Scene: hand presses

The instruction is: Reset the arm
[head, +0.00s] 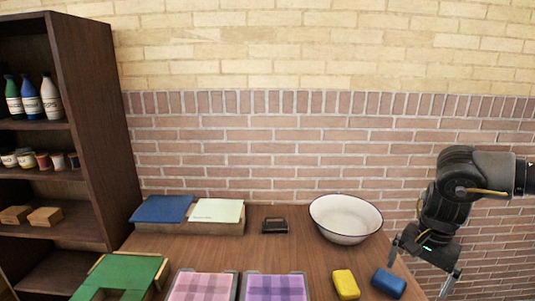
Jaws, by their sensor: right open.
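My right arm comes in from the right edge in the head view. Its gripper (421,271) points down past the right side of the table (265,250), with its fingers apart and nothing between them. A blue block (389,282) lies on the table just left of the gripper, and a yellow block (346,284) lies further left. My left gripper does not show.
A white bowl (345,218) stands at the back right. A small dark object (275,226) sits at the back middle. Blue (161,209) and pale (216,210) sheets lie back left. A green frame (128,272), pink (203,286) and purple (275,287) checked pads are in front. A shelf (95,130) stands left.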

